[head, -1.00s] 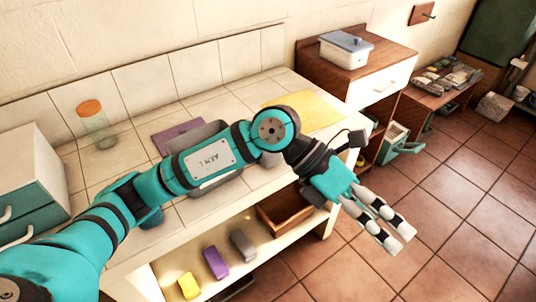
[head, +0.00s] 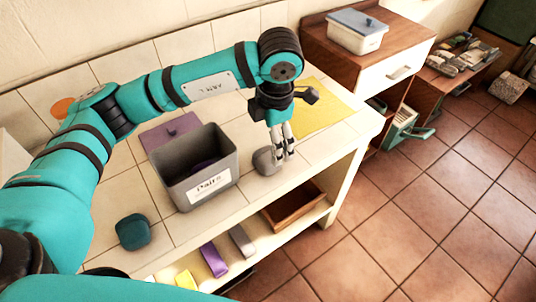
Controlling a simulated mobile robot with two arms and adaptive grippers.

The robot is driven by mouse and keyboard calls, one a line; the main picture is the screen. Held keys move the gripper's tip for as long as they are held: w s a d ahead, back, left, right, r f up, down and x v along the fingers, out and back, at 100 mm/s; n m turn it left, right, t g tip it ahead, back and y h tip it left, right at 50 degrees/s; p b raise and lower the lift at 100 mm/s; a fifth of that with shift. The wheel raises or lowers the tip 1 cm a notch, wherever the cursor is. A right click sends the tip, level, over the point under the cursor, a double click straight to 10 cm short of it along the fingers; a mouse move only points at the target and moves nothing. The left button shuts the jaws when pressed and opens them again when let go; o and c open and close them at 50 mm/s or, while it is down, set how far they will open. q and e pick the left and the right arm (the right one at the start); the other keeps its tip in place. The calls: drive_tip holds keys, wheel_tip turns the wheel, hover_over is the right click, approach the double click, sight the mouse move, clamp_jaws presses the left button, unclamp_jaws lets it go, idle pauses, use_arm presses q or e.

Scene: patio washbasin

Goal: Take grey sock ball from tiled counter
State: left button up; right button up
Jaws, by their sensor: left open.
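The grey sock ball (head: 264,162) sits on the tiled counter (head: 240,203), just right of a grey bin (head: 180,193) labelled "Pairs". My left gripper (head: 282,156) points down at the ball with open fingers. The fingertips are at the ball's right side and overlap it in the picture; I cannot tell whether they touch it. My right gripper is not in view.
A teal rounded ball (head: 134,231) lies on the counter, left of the bin. A purple mat (head: 160,136) lies behind the bin and a yellow mat (head: 322,107) at the right. Something purple is inside the bin. A shelf below holds a brown box (head: 292,209).

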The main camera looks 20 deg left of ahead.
sight(263, 156)
use_arm(q)
drive_tip(key=f, duration=0.2)
drive_tip(key=a+f+p, duration=0.1)
drive_tip(key=f, duration=0.1)
drive_tip(key=shift+w, duration=0.3)
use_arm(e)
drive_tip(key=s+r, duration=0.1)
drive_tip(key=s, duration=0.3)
use_arm(q)
drive_tip(key=shift+w+a+f, duration=0.1)
drive_tip(key=shift+w+f, duration=0.15)
drive_tip(key=shift+f, duration=0.6)
wheel_tip(263, 156, down, 2)
drive_tip(key=shift+w+p, duration=0.1)
drive_tip(key=shift+p, duration=0.2)
drive_tip(key=shift+w+a+f+p, duration=0.1)
drive_tip(key=shift+a+f+p, duration=0.05)
drive_tip(key=shift+f+p, duration=0.15)
drive_tip(key=f, duration=0.1)
drive_tip(key=f+p, duration=0.1)
drive_tip(key=a+f, duration=0.1)
drive_tip(key=shift+w+f, duration=0.3)
drive_tip(key=shift+w, duration=0.05)
drive_tip(key=shift+f, duration=0.35)
drive_tip(key=shift+d, duration=0.1)
drive_tip(key=c, duration=1.3)
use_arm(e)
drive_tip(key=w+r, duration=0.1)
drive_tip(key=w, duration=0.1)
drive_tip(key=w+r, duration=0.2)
